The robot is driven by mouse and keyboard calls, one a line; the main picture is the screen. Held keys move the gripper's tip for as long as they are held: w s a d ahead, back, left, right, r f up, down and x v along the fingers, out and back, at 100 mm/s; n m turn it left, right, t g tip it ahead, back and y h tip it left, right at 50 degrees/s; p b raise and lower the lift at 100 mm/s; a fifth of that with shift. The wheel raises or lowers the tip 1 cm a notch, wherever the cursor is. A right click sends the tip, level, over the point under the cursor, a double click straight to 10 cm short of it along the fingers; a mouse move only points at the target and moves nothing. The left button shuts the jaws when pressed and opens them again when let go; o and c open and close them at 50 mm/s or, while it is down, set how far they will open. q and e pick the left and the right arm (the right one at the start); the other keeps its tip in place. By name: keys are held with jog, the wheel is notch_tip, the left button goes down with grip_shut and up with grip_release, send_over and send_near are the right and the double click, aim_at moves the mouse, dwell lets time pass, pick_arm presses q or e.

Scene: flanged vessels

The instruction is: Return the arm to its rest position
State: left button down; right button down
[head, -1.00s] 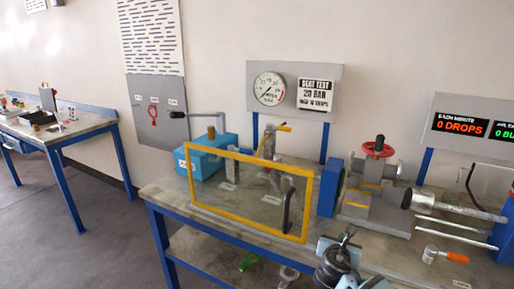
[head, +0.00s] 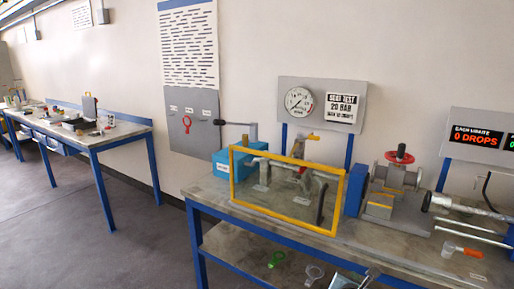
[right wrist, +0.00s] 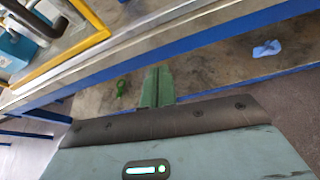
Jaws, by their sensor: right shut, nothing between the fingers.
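My right gripper (right wrist: 158,86) shows in the right wrist view, with its two greenish fingers together and nothing between them. It is in front of the workbench's blue front rail, apart from the things on the bench. In the head view only a small part of my right gripper (head: 347,283) shows at the bottom edge, below the bench top. My left gripper is in neither view.
The workbench (head: 215,193) carries a yellow-framed guard (head: 287,219), a blue pump box (head: 228,166), a red-handwheel valve (head: 400,156) and an orange-handled tool (head: 460,249). A green item (head: 277,259) lies on its lower shelf. Open floor (head: 130,235) lies left, before another bench (head: 110,134).

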jog(key=s+a+f+m+g+y, duration=0.1)
jog(key=s+a+f+m+y, duration=0.25)
jog(key=s+f+m, duration=0.4)
jog(key=s+a+f+m+g+y, duration=0.25)
jog(key=s+a+f+m, duration=0.2)
jog(key=s+f, duration=0.6)
jog(key=s+d+m+y, duration=0.1)
jog(key=s+m+y, duration=0.1)
jog(key=s+m, duration=1.2)
jog(key=s+r+t, duration=0.1)
jog(key=s, duration=0.6)
jog(key=shift+s+d+f, duration=0.1)
jog(key=shift+s+d, duration=0.05)
jog(key=shift+s, duration=0.05)
